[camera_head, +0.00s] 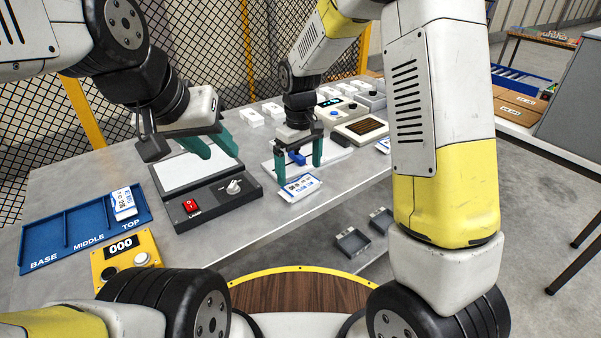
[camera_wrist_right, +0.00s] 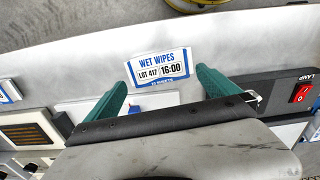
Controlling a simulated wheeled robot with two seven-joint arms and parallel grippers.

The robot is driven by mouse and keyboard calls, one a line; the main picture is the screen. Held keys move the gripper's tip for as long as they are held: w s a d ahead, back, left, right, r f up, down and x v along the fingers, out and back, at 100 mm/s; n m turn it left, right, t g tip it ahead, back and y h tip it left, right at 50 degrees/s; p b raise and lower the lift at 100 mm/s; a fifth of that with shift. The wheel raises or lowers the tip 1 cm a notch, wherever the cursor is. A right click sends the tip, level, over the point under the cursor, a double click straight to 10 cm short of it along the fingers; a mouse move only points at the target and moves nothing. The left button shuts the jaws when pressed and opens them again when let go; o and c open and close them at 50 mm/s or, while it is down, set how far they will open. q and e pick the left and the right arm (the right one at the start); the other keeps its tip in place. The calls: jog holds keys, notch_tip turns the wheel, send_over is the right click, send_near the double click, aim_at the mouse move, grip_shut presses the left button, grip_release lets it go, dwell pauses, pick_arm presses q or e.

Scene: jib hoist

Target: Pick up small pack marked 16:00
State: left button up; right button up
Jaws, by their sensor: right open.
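The small white and blue pack marked 16:00 lies flat near the table's front edge in the head view (camera_head: 300,189). In the right wrist view the pack (camera_wrist_right: 160,66) reads "WET WIPES, LOT 417, 16:00". My right gripper (camera_head: 299,171) is open just behind and above it; in the wrist view its fingertips (camera_wrist_right: 162,82) are spread to either side of the pack's near end, with nothing held. Whether the fingers touch the pack cannot be told. My left gripper (camera_head: 222,156) is open and empty above the lamp panel.
A blue tray (camera_head: 60,232) marked BASE, MIDDLE, TOP holds a pack (camera_head: 123,203) in TOP. The lamp box (camera_head: 215,199) stands left of the 16:00 pack. A white plate (camera_head: 272,167) with a blue part (camera_head: 297,157) lies under my right gripper. Another pack (camera_head: 383,146) lies right.

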aim_at(299, 182)
notch_tip(299, 182, down, 5)
jog(key=shift+w+a+r, duration=0.1)
jog(key=shift+w, duration=0.05)
jog(key=c, duration=1)
jog(key=shift+r, duration=0.1)
